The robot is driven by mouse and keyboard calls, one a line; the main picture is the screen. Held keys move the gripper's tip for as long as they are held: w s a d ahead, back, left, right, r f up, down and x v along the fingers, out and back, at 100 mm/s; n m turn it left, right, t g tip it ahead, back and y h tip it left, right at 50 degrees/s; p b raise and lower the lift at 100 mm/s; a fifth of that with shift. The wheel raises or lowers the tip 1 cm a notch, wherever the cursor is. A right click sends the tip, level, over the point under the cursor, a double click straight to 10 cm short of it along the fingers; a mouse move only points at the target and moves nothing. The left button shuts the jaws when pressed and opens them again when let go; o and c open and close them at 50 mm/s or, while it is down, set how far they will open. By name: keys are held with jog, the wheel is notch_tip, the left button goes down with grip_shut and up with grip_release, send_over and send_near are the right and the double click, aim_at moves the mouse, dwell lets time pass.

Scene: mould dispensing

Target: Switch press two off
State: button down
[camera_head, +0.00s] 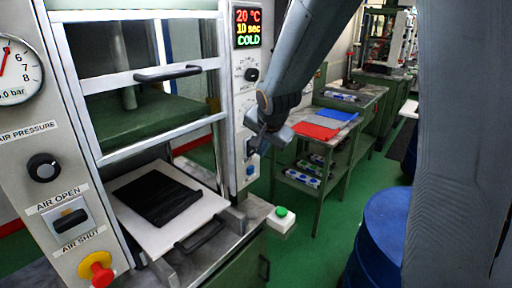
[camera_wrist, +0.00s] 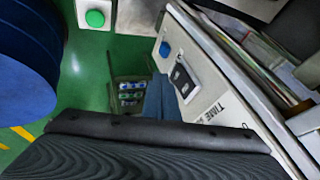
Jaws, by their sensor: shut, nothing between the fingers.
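The press in front of me has a right-hand control post (camera_head: 238,105) with a lit display (camera_head: 248,27) reading 20 °C, 10 sec, COLD. I see no number that marks it as press two. My gripper (camera_head: 254,148) is shut and empty, close to the lower part of this post, and hides some of it. In the wrist view a dark rocker switch (camera_wrist: 183,79) sits on the pale panel, with a blue button (camera_wrist: 165,49) beside it and part of a "TIME" label. My gripper's fingers (camera_wrist: 161,98) show just left of the switch; I cannot tell whether they touch it.
A green button box (camera_head: 281,215) juts out at the press's front right corner. A blue drum (camera_head: 383,235) stands at the right. A bench (camera_head: 325,122) with red and blue sheets is behind. A pale tray (camera_head: 150,222) with a black slab is in the press.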

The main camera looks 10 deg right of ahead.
aim_at(253, 150)
jog(key=shift+w+a+f, duration=0.2)
jog(key=shift+w+a, duration=0.55)
jog(key=shift+w, duration=0.25)
jog(key=shift+f, duration=0.1)
jog(key=shift+w+a+b, duration=0.15)
jog(key=shift+b, duration=0.45)
jog(key=shift+r+p, duration=0.6)
jog(key=shift+r, duration=0.25)
